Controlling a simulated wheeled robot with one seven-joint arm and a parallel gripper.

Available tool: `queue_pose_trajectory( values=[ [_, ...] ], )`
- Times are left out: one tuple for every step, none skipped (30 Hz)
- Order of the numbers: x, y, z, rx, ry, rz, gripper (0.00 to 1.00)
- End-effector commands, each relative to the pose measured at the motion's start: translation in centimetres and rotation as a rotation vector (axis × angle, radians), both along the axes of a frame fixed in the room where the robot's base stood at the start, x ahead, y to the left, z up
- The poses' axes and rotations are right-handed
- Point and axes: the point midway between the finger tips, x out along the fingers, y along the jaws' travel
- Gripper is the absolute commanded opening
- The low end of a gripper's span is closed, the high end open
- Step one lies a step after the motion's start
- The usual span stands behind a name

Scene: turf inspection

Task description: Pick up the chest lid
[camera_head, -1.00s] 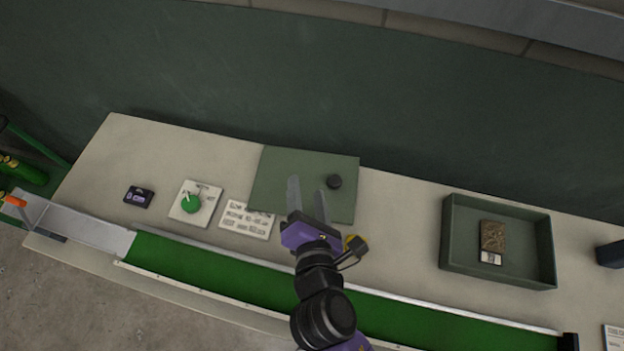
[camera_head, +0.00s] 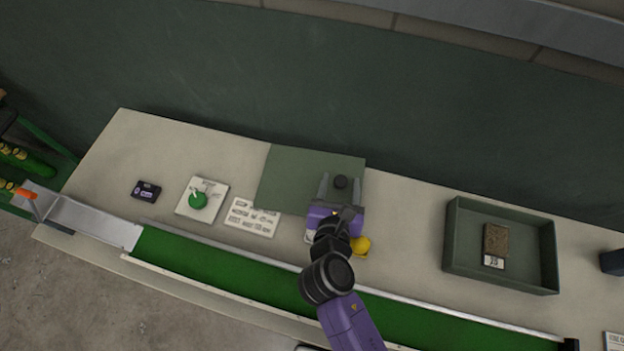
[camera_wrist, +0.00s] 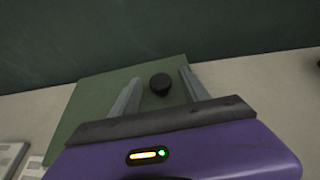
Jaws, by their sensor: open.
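A flat dark-green panel (camera_head: 285,178) lies on the pale bench, with a round black knob (camera_head: 341,182) on its right part. I take these as the chest lid; I cannot tell if the knob is fixed to the panel. My gripper (camera_head: 341,177) is over the panel's right part, its fingers apart and empty. The height of the fingertips above the panel is hard to tell. My arm hides the panel's front right corner.
An open green tray (camera_head: 451,235) holding a brown block (camera_head: 496,239) stands to the right. Left are a printed card (camera_head: 250,217), a plate with a green knob (camera_head: 198,201) and a small black box (camera_head: 146,190). A green turf strip (camera_head: 215,268) runs along the front. A dark wall stands behind.

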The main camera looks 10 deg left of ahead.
Motion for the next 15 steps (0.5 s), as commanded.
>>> queue_pose_trajectory(
  values=[
    [0.63,0.05,-0.15,0.0,0.0,-0.001,0.54],
    [0.89,0.06,-0.25,0.001,0.0,-0.001,0.54],
    [1.17,0.07,-0.34,0.001,-0.001,-0.001,0.54],
    [1.3,0.08,-0.43,0.001,-0.001,0.0,0.54],
    [1.38,0.09,-0.5,0.001,0.0,0.0,0.54],
    [1.44,0.08,-0.55,0.001,0.0,0.0,0.54],
    [1.45,0.08,-0.56,0.001,0.0,0.0,0.54],
    [1.45,0.08,-0.57,0.001,0.0,0.0,0.54],
    [1.43,0.08,-0.56,0.001,0.0,0.001,0.54],
    [1.43,0.08,-0.56,0.001,0.0,0.0,0.54],
    [1.42,0.08,-0.56,0.001,0.0,0.001,0.54],
    [1.42,0.08,-0.56,0.002,0.0,-0.001,0.5],
    [1.41,0.08,-0.55,0.002,0.0,0.0,0.44],
    [1.41,0.08,-0.55,0.002,0.0,0.0,0.38],
    [1.41,0.08,-0.55,0.002,0.0,-0.001,0.3]
  ],
)
